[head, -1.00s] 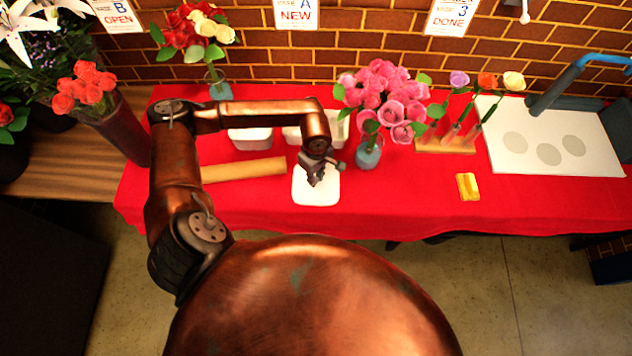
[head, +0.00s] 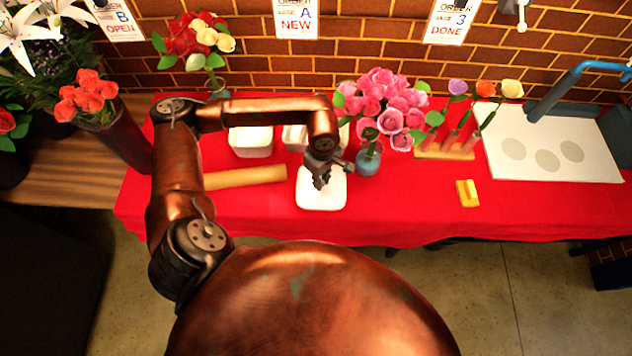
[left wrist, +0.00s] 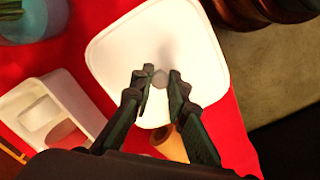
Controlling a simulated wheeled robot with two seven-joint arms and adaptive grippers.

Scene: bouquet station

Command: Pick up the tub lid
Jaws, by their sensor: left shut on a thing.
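The tub lid (head: 322,199) is a white rounded square with a small grey knob in the middle. It is at the front edge of the red table in the head view and fills the upper middle of the left wrist view (left wrist: 112,55). My left gripper (head: 320,184) points down over its centre. In the left wrist view, the fingers (left wrist: 158,82) are on either side of the knob, shut on it. The lid looks slightly raised, but the gap beneath it is hidden. My right gripper is not in view.
White tubs (head: 250,144) stand behind the lid, with a tan roll (head: 246,177) to its left. A blue vase of pink roses (head: 367,160) is close at the right. A yellow block (head: 467,193) lies farther right; red cloth (head: 415,195) between is clear.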

